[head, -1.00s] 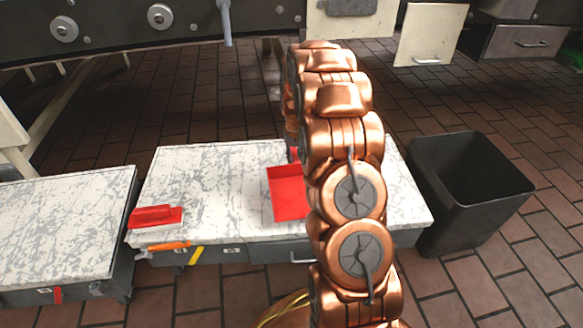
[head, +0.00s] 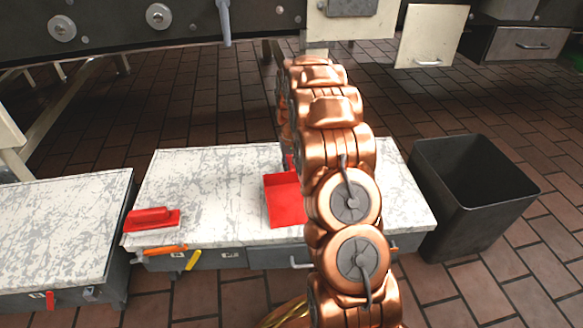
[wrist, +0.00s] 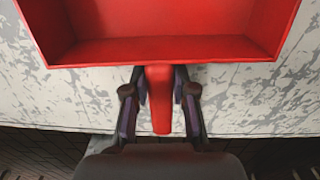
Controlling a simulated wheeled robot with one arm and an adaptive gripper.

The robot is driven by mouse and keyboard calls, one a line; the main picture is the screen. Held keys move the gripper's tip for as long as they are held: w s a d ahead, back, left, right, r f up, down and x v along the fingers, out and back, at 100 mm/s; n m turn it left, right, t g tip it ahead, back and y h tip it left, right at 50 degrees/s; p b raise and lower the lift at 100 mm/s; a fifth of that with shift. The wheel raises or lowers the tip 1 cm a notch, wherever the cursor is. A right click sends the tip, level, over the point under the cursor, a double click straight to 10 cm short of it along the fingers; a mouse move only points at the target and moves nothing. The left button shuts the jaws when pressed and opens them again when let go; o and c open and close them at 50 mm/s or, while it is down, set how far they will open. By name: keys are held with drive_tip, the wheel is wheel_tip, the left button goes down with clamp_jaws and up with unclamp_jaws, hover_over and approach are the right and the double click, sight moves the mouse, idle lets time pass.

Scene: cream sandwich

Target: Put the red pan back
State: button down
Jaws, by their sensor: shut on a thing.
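The red pan (head: 286,203) is a square dustpan with low walls, at the middle of the white-topped workbench (head: 210,190). My arm hides its right side in the head view. In the wrist view the pan's tray (wrist: 165,25) fills the top, and its red handle (wrist: 160,100) points toward me. My gripper (wrist: 160,105) is shut on that handle, with one finger on each side. The gripper is mostly hidden behind my arm in the head view. I cannot tell whether the pan touches the bench top or is slightly above it.
A red brush (head: 151,219) lies at the bench's front left corner. An orange-handled tool (head: 165,249) and a yellow one (head: 193,260) are at the front edge. Another marble-topped bench (head: 60,225) stands left. A dark bin (head: 472,195) stands right. The bench's left half is mostly clear.

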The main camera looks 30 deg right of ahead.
drive_tip(key=c, duration=0.9)
unclamp_jaws()
drive_tip(key=shift+c, duration=0.2)
wheel_tip(320, 180, up, 12)
drive_tip(key=p, duration=0.5)
drive_tip(key=s+a+r+n, duration=0.1)
drive_tip(key=s+a+r, duration=0.45)
drive_tip(key=a, duration=0.35)
drive_tip(key=s+a+r+n+g, duration=0.2)
drive_tip(key=s+a+r, duration=0.2)
drive_tip(key=s+a, duration=0.65)
drive_tip(key=s+a+n, duration=0.1)
drive_tip(key=s+a, duration=0.2)
drive_tip(key=s, duration=0.9)
drive_tip(key=s+a+g, duration=0.1)
drive_tip(key=s+a, duration=0.2)
drive_tip(key=s, duration=0.9)
drive_tip(key=shift+s+n, duration=0.2)
drive_tip(key=shift+n, duration=0.2)
